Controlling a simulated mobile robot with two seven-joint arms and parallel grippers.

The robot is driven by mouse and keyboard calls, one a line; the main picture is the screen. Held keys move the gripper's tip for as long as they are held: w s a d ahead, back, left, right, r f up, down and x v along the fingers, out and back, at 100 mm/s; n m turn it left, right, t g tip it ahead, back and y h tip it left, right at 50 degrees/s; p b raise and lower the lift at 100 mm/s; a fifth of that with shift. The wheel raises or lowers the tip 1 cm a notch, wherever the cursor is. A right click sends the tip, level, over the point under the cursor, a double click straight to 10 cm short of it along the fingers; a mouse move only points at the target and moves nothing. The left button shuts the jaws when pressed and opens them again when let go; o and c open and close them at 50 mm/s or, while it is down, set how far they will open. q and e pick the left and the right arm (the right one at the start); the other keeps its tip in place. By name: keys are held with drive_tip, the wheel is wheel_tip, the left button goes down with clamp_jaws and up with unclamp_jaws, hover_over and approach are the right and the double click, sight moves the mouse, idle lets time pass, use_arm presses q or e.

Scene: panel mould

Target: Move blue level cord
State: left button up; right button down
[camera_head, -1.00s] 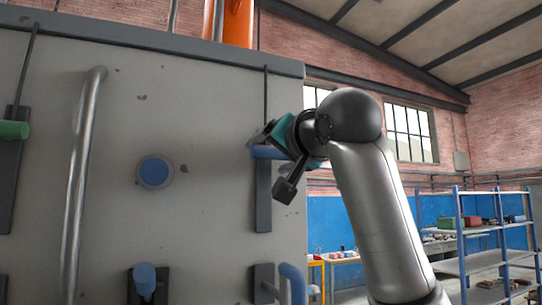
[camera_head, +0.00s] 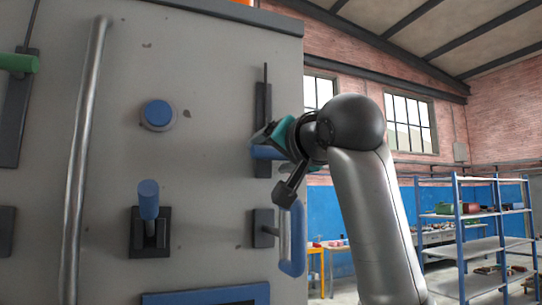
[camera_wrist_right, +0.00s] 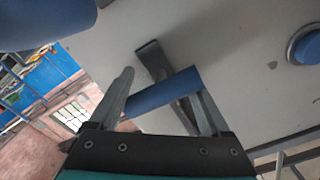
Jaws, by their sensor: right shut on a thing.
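The blue level cord's handle (camera_head: 267,153) is a short blue bar on a dark vertical track (camera_head: 262,105) at the right side of the grey panel. It sits low on the track, and a thin dark rod rises above the track. My right gripper (camera_head: 264,146) is at this handle. In the right wrist view, the blue handle (camera_wrist_right: 160,95) lies across between the two fingers of my right gripper (camera_wrist_right: 168,98), and they are shut on it. My left gripper is not in view.
The grey panel (camera_head: 215,60) also carries a blue round button (camera_head: 158,114), a blue-tipped lever (camera_head: 149,200), a blue looped handle (camera_head: 297,240) just below my gripper, a long metal rail (camera_head: 83,150) and a green handle (camera_head: 18,63). Shelves (camera_head: 485,213) stand far right.

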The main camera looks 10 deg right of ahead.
drive_tip(key=shift+w+a+f, duration=0.1)
drive_tip(key=shift+a+f, duration=0.05)
drive_tip(key=shift+f, duration=0.25)
drive_tip(key=shift+c, duration=1.1)
unclamp_jaws()
drive_tip(key=shift+o, duration=1.1)
